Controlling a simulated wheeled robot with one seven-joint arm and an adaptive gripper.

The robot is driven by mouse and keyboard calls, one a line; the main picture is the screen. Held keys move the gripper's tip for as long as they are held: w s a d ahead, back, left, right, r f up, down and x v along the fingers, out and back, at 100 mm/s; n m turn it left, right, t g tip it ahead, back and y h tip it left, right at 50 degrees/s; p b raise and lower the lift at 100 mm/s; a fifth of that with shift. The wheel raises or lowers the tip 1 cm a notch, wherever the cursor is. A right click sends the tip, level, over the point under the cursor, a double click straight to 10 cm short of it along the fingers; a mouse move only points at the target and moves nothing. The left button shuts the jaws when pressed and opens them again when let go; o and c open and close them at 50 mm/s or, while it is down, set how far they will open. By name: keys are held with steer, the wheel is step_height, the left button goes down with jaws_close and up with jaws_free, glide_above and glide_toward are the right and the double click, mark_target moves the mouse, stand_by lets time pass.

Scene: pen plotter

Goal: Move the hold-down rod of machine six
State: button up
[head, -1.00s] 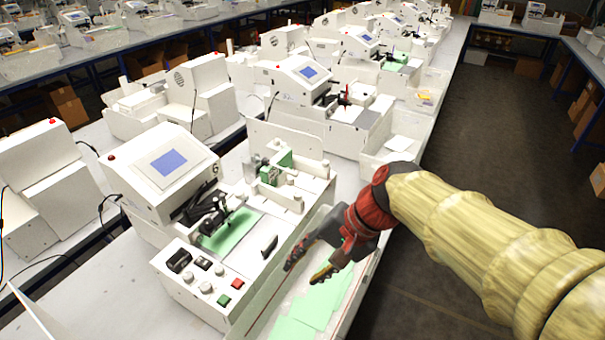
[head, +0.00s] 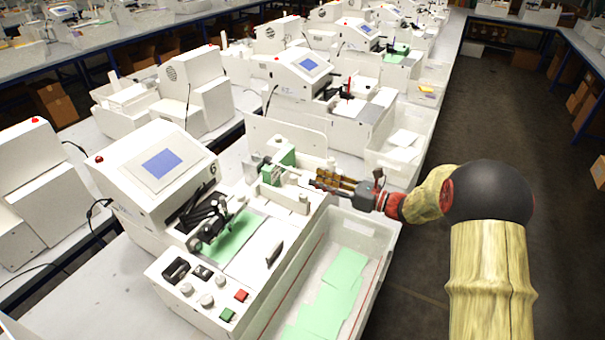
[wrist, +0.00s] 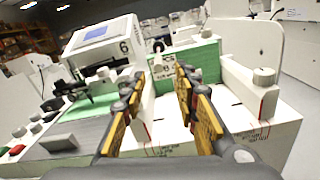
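Machine six (head: 165,165) stands in the front of the head view, with its blue screen and a "6" on its side; it also shows in the wrist view (wrist: 105,38). Its green block (head: 280,170) stands at the back of the bed, with metal fittings at its left. In the wrist view a small dark knob (wrist: 158,46) stands upright by the green block (wrist: 192,58), between my fingertips in the picture. I cannot tell for sure whether it is the hold-down rod. My gripper (head: 316,178) is open and empty, level, just right of the block, pointing at it; its fingers frame the knob in the wrist view (wrist: 160,80).
A white side wall with round knobs (head: 303,200) borders the bed near my gripper. A clear bin (head: 378,240) with green sheets (head: 335,290) lies along the right side. A green sheet (head: 232,238) lies on the bed. Another machine (head: 300,75) stands behind.

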mark_target(300, 174)
steer(key=b+x, duration=0.1)
steer(key=x, duration=0.6)
steer(key=shift+a, duration=0.2)
steer(key=shift+r, duration=0.1)
steer(key=shift+c, duration=0.4)
jaws_close()
